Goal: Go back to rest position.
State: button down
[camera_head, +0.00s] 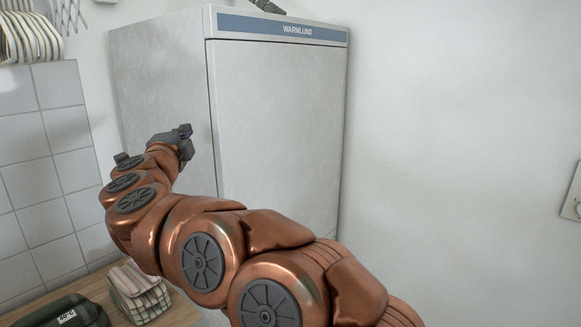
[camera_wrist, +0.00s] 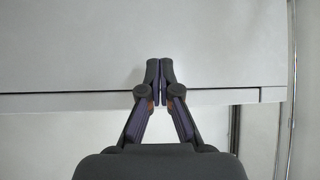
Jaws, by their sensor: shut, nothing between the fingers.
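My gripper (camera_wrist: 160,82) is shut and empty in the wrist view, its two fingertips touching. Behind the fingertips there is a pale grey surface with a dark seam across it. In the head view my copper-coloured arm reaches up and to the left, and the gripper (camera_head: 184,131) is in front of the tall white cabinet-like appliance (camera_head: 275,120) labelled WARMLUND. The appliance's front looks closed. I cannot tell whether the fingers touch it.
A dark object (camera_head: 267,6) lies on the appliance. The right wall has a panel (camera_head: 573,200) at its edge.

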jog(key=s+d+f+n+g+y, duration=0.5)
jog(key=s+d+f+n+g, duration=0.9)
jog(key=s+d+f+n, duration=0.6)
jog(key=s+d+f+m+g+h, duration=0.1)
jog(key=s+d+f+g, duration=0.1)
jog(key=s+d+f, duration=0.3)
jog(key=s+d+f+m+g+h, duration=0.1)
jog(key=s+d+f, duration=0.4)
jog(key=s+d, duration=0.5)
jog(key=s+d+f+m+g+h, duration=0.2)
jog(key=s+d+f+g+h, duration=0.1)
jog(key=s+d, duration=0.4)
jog(key=s+f+g, duration=0.1)
jog(key=s, duration=0.2)
jog(key=shift+s+d+f+g, duration=0.15)
jog(key=shift+s+f+g, duration=0.15)
jog(key=shift+s+f, duration=0.1)
